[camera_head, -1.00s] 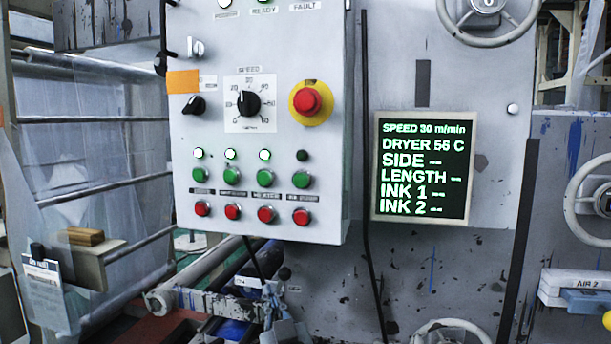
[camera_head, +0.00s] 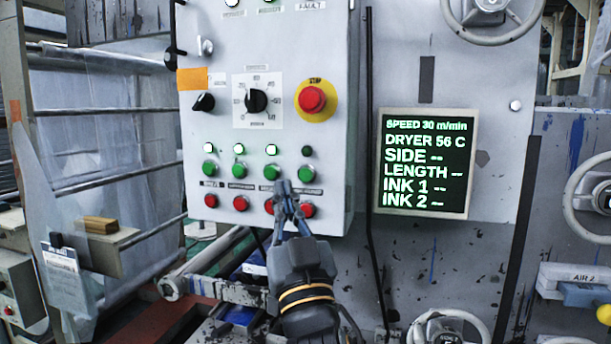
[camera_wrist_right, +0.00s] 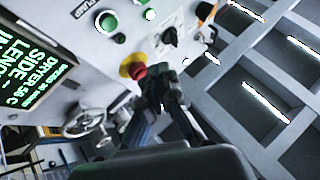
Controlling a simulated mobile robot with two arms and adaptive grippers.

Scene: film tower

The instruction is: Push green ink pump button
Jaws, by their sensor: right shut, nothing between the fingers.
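The green ink pump button (camera_head: 308,173) is the rightmost in the row of green buttons on the grey control panel (camera_head: 330,110). The dark lamp (camera_head: 307,151) above it is unlit. In the wrist view the green button (camera_wrist_right: 107,22) shows at the upper left beside a label reading PUMP. My right gripper (camera_head: 285,188) is shut and empty. In the head view its tips overlap the panel just left of and below the button; I cannot tell the gap to the panel. The shut fingers (camera_wrist_right: 156,75) also show in the wrist view. My left gripper is not in view.
Other green buttons (camera_head: 239,171) sit to the left, with red buttons (camera_head: 240,203) below. A red stop button (camera_head: 312,99) on yellow and a speed knob (camera_head: 256,101) are above. A display screen (camera_head: 425,163) stands to the right.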

